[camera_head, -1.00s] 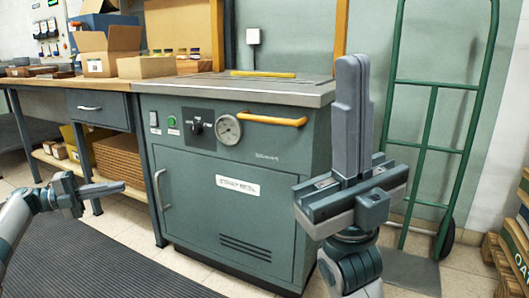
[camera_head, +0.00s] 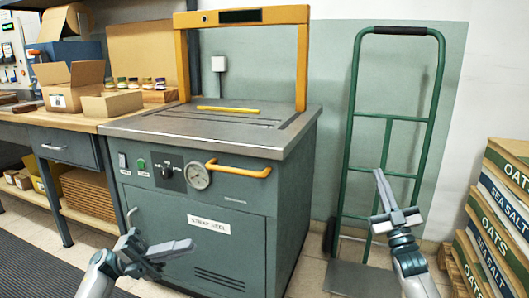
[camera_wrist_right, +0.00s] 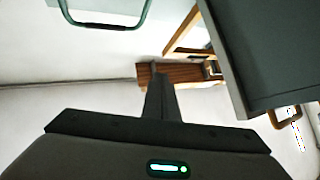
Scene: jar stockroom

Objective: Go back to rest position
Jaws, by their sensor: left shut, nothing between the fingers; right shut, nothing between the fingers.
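My left gripper (camera_head: 190,247) is low at the left in the head view, in front of the green strapping machine (camera_head: 262,232). Its fingers are shut and hold nothing. My right gripper (camera_head: 379,175) is at the right, in front of the green hand truck (camera_head: 388,118). Its fingers point up, shut and empty. In the right wrist view the shut fingers (camera_wrist_right: 156,75) point away from the camera, with the machine's grey body (camera_wrist_right: 265,50) at the upper right.
A wooden bench (camera_head: 68,120) with open cardboard boxes (camera_head: 68,85) and small jars (camera_head: 140,83) stands at the left. Stacked sacks (camera_head: 500,215) labelled oats and sea salt are at the right edge. Some tiled floor shows between.

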